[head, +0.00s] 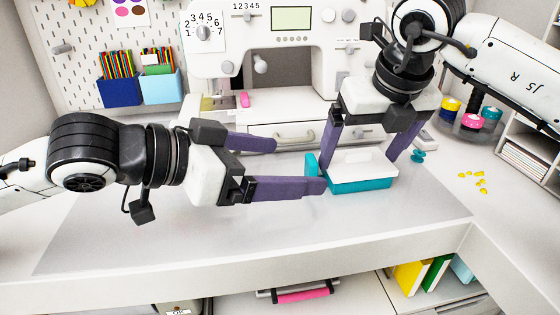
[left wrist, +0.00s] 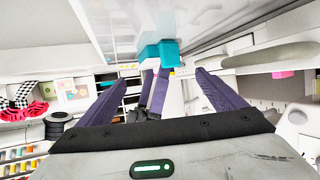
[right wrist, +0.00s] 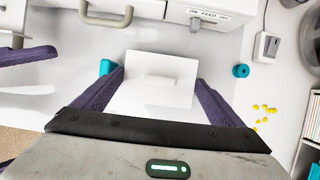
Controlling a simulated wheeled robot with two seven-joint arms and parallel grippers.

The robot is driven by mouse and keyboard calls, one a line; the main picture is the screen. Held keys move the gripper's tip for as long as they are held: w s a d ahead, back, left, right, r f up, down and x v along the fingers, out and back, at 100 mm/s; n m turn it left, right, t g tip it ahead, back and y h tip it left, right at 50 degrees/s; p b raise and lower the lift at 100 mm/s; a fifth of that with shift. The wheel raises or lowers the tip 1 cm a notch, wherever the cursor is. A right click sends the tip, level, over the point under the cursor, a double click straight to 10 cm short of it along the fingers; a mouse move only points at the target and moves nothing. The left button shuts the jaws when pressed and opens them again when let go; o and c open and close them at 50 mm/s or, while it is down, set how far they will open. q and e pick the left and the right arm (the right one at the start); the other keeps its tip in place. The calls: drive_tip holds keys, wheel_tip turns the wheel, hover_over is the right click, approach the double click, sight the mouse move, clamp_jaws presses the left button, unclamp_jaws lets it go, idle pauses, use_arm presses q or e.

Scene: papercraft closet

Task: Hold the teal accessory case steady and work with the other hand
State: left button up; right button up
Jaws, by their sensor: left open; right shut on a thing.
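The teal accessory case (head: 362,184) sits on the white worktop, with a white top or insert showing above its teal sides. My right gripper (head: 366,158) comes from above and is shut on the case, one finger at each end. In the right wrist view the white top (right wrist: 155,82) lies between the fingers, with a teal part (right wrist: 107,68) by the left finger. My left gripper (head: 300,165) is open and empty, its fingers pointing right towards the case's left end. The left wrist view shows the teal case (left wrist: 160,53) beyond the open fingers.
A white sewing machine (head: 290,50) and a drawer (head: 290,135) stand behind. Yellow bits (head: 481,183) and a small teal spool (head: 418,155) lie to the right. Thread spools (head: 470,121) stand at the back right. The worktop's front left (head: 180,235) is clear.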

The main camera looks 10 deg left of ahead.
sight(335, 166)
use_arm(q)
drive_tip(key=shift+w, duration=0.1)
drive_tip(key=x, duration=1.2)
drive_tip(key=c, duration=0.6)
drive_tip(key=o, duration=0.6)
drive_tip(key=shift+a, duration=0.15)
drive_tip(key=v, duration=1.2)
